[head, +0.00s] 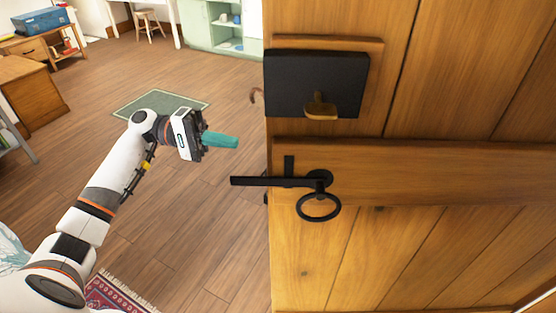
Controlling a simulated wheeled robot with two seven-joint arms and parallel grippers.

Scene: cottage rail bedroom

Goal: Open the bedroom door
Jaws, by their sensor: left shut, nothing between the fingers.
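The wooden plank bedroom door (460,175) fills the right half of the head view. Its free edge faces left, with open floor showing beyond that edge, so it looks ajar. A black latch bar (262,181) sticks out past that edge, with a black ring handle (319,208) hanging at its right end. A black lock box (300,83) with a wooden knob sits above. My left gripper (222,140) is shut, its teal fingers pointing right toward the door edge, above and left of the latch bar and apart from it in the picture. My right gripper is out of view.
Wooden floor (190,215) lies open left of the door. A green mat (160,102) is on it, and a patterned rug (110,296) is at the bottom.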

